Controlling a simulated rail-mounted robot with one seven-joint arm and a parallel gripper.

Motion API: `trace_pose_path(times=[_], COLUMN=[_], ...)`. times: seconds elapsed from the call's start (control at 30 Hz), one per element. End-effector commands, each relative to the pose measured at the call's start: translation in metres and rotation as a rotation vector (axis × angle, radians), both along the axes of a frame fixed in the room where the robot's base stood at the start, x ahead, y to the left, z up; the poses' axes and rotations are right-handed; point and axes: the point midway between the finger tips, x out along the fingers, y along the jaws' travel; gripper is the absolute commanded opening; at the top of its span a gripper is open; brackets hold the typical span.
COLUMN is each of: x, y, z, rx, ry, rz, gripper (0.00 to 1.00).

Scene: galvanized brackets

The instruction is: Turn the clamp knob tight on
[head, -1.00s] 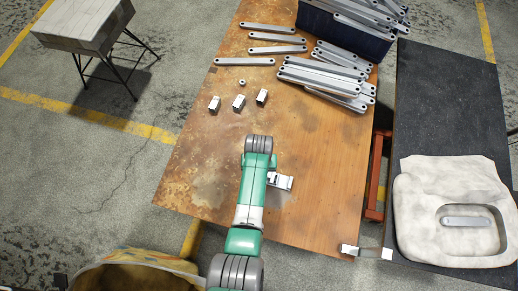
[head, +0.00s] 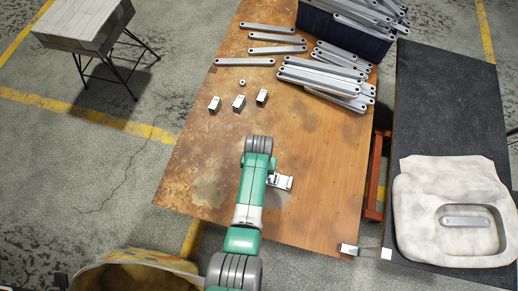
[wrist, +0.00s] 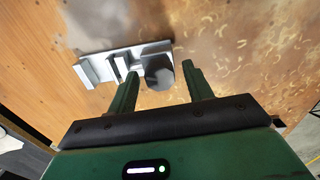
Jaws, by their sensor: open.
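The clamp (wrist: 95,70) is a small grey metal fixture on the wooden table, with a plate, upright blocks and a dark rounded knob (wrist: 158,74) at one end. In the head view the clamp (head: 284,182) shows just right of my arm, and its knob is hidden there. My gripper (wrist: 160,70) is open in the wrist view. The knob appears between its two green fingertips, with visible gaps on both sides. I cannot tell how far the fingers reach down around it. The fingers are hidden in the head view.
Small metal blocks (head: 239,103) and a ring (head: 242,82) lie farther back on the wooden table (head: 210,165). Several brackets (head: 325,80) and a dark blue bin (head: 340,32) fill its back right. A black bench (head: 440,110) with a pale tray (head: 420,215) stands to the right.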

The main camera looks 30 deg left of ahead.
Motion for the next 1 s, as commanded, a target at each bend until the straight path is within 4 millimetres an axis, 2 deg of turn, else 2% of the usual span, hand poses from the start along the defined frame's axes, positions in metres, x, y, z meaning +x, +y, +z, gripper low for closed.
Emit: trace_pose_path(times=[0.7,0.83,1.0], x=[-0.0003,0.0001,0.0001], y=[0.0003,-0.0003,-0.0004], z=[0.0008,0.0005,0.0002], rx=[-0.001,-0.001,-0.001], ry=[0.002,0.001,0.0], rz=[-1.206,-1.331,-1.353], gripper=[0.51,0.51,0.51])
